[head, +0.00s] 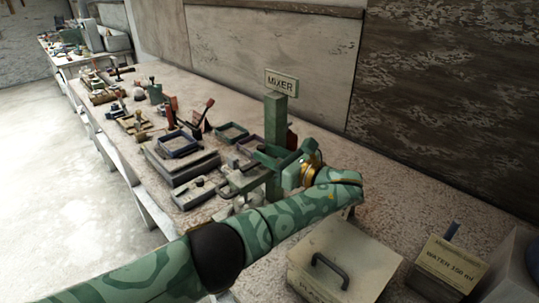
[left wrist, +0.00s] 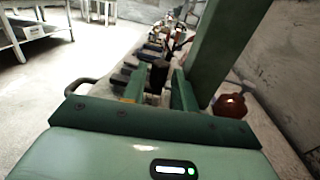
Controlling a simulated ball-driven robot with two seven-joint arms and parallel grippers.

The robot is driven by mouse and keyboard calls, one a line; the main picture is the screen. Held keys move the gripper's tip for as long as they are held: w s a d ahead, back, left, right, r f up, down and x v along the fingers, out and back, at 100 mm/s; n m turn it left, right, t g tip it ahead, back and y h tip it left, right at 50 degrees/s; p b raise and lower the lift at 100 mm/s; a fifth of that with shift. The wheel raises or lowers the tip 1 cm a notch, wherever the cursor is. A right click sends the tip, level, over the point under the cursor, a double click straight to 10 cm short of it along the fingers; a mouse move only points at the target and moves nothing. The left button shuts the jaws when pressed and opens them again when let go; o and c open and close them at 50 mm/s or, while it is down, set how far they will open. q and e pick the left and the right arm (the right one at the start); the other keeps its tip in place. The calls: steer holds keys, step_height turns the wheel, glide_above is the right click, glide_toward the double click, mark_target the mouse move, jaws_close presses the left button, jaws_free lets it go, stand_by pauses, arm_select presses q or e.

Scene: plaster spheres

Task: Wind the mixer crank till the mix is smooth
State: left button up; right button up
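The mixer is a green post (head: 279,120) with a "MIXER" sign (head: 281,84), standing on the long bench. In the left wrist view the post (left wrist: 222,50) rises close on the right. My left gripper (head: 262,163) is at the post, its forearm reaching across in front. In the left wrist view its two green fingers (left wrist: 158,92) stand apart, with a dark upright grip (left wrist: 158,75), perhaps the crank's handle, between them; gaps seem to show on both sides. The crank arm and the mix cannot be made out. My right gripper is not in view.
A lidded "PLASTER" box (head: 345,262) and a "WATER 150 ml" box (head: 450,262) stand at the near right. Moulds and trays (head: 180,160) and several tools crowd the bench to the left. A rounded red thing (left wrist: 235,106) sits right of the post. A wall runs behind.

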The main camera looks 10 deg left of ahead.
arm_select(q)
steer(key=shift+s+d, duration=0.2)
steer(key=shift+d, duration=0.15)
steer(key=b+v, duration=0.1)
steer(key=v, duration=0.5)
steer(key=shift+d+b, duration=0.35)
steer(key=shift+b, duration=0.05)
